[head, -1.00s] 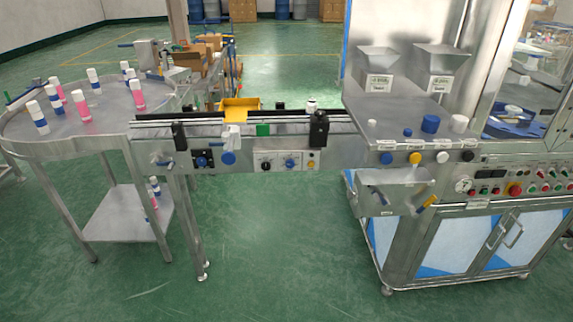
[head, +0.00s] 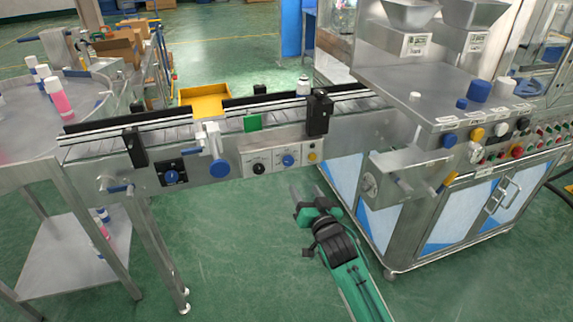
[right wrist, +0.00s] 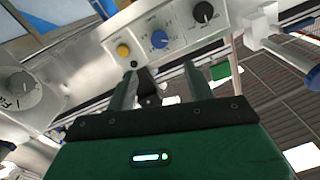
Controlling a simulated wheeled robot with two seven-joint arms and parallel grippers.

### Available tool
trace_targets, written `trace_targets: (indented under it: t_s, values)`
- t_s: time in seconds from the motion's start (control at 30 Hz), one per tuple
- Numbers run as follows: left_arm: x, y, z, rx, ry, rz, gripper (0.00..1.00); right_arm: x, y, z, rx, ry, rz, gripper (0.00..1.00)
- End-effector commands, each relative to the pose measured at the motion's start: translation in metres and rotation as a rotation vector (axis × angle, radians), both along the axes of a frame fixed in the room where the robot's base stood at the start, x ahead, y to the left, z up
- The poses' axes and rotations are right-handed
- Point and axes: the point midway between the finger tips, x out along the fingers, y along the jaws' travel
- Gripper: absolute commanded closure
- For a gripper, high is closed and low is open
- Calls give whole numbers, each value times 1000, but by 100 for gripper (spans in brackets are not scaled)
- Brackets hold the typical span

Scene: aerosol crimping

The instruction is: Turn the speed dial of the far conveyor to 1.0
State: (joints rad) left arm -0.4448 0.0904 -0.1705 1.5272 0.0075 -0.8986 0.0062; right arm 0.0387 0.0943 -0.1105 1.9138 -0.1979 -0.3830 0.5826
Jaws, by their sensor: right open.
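The conveyor (head: 215,130) runs across the head view. A pale control panel on its front side (head: 274,160) carries a black dial (head: 259,168), a blue dial (head: 288,160) and a yellow button (head: 312,156). The scale marks are too small to read. The right wrist view shows the black dial (right wrist: 203,12), the blue dial (right wrist: 160,39) and the yellow button (right wrist: 123,50) beyond the fingers. My right gripper (head: 306,192) is open and empty, below and in front of the panel, apart from the dials; its fingers also show in the wrist view (right wrist: 160,85). My left gripper is out of view.
Another blue knob (head: 172,177) sits further left on the conveyor side. A bracket with a blue knob (head: 219,168) juts out beside the panel. The steel machine cabinet (head: 400,200) stands to the right, a round table (head: 30,130) to the left. Open green floor lies between.

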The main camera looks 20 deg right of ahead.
Motion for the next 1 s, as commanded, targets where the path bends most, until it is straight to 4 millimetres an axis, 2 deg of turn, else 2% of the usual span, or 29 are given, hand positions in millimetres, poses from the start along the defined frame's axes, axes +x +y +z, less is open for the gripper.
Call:
trace_targets:
  t_s: [0.6, 0.8, 1.0]
  values:
    - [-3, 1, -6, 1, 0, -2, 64, 103, 4, 0, -2, 2, 1, 46]
    - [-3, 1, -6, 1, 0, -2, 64, 124, 5, -1, -1, 2, 1, 46]
    - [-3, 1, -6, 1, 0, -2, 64, 131, 5, -1, -1, 2, 1, 46]
